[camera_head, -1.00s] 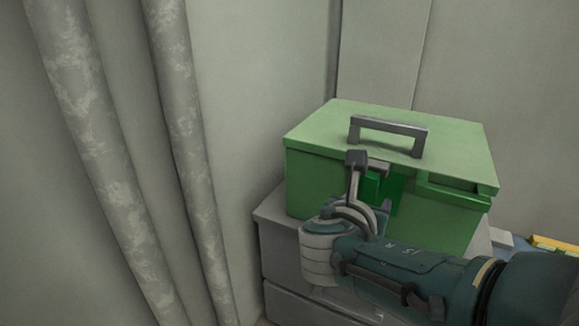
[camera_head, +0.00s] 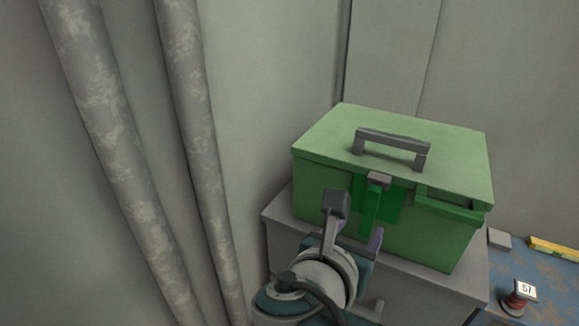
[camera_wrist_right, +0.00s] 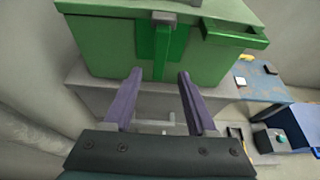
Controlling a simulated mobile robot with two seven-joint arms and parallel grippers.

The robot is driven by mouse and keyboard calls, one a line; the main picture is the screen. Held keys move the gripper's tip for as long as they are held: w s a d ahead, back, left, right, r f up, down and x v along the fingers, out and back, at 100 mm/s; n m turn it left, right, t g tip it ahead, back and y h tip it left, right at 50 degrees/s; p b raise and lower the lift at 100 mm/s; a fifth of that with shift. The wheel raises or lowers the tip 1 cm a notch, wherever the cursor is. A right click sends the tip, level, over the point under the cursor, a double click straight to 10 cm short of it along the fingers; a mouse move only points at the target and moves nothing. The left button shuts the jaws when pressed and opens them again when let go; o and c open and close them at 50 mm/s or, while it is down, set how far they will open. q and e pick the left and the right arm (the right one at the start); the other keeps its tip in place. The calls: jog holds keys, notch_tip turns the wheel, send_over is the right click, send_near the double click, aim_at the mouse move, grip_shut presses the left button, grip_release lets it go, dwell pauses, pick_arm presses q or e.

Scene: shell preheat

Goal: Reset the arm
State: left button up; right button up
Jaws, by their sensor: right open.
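My right arm comes in at the bottom middle of the head view. My right gripper (camera_head: 372,243) is mostly hidden behind its own wrist there, with a purple finger showing. In the right wrist view the gripper (camera_wrist_right: 154,90) has its two purple fingers apart with nothing between them. It points at the front of a green box (camera_wrist_right: 100,45), with no clear grip on it. The green box (camera_head: 325,195) has a grey top handle and a front latch, and its lid looks down. My left gripper is not in view.
The box stands on a grey cabinet (camera_head: 450,290). A blue worn table (camera_head: 550,275) at the right holds a red spool-like item with a "57" tag (camera_head: 520,298), a small grey block (camera_head: 499,239) and a yellow item (camera_head: 553,247). Pipes (camera_head: 120,180) run down the left wall.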

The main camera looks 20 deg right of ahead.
jog(key=s+d+r+m+g+y+p, duration=0.3)
jog(key=s+r+m+g+p, duration=0.2)
jog(key=s+r+m+p, duration=0.85)
jog(key=s+a+r+m+y+p, duration=0.2)
jog(key=s+r+m+y+p, duration=0.15)
jog(key=r+p, duration=0.35)
jog(key=s+a+r+m+y+p, duration=0.2)
jog(key=r+m+p, duration=0.25)
jog(key=r, duration=0.45)
jog(key=s+a+r+m+y+p, duration=0.2)
jog(key=s+a+r+m+p, duration=0.1)
jog(key=r+p, duration=0.4)
notch_tip(320, 180, up, 36)
jog(key=p, duration=3.5)
jog(key=shift+w+d+p, duration=0.25)
jog(key=shift+p, duration=0.15)
